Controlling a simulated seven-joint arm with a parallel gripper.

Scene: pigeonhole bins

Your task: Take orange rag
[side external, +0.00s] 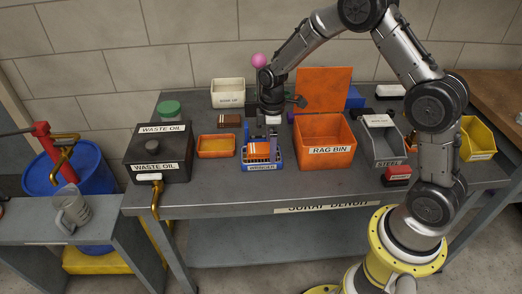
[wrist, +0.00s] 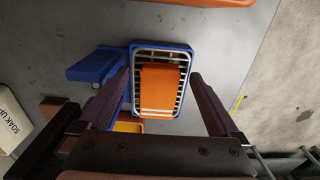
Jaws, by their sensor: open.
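The orange rag (wrist: 160,87) lies folded on the white slatted grid of a blue wringer (wrist: 186,53). In the side external view the orange rag (side external: 259,150) shows on the blue wringer (side external: 262,166) in the middle of the bench. My gripper (wrist: 163,80) is open in the wrist view, with one dark finger on each side of the wringer and the rag between them in the picture. In the side external view my gripper (side external: 272,122) hangs above and behind the wringer. Its fingertips are hard to make out there. Nothing is held.
An orange rag bin (side external: 325,150) with its lid up stands right of the wringer. An orange tray (side external: 216,153) and a black waste oil box (side external: 158,157) stand left. A white soak up box (side external: 228,101) is behind. A grey bin (side external: 381,151) stands farther right.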

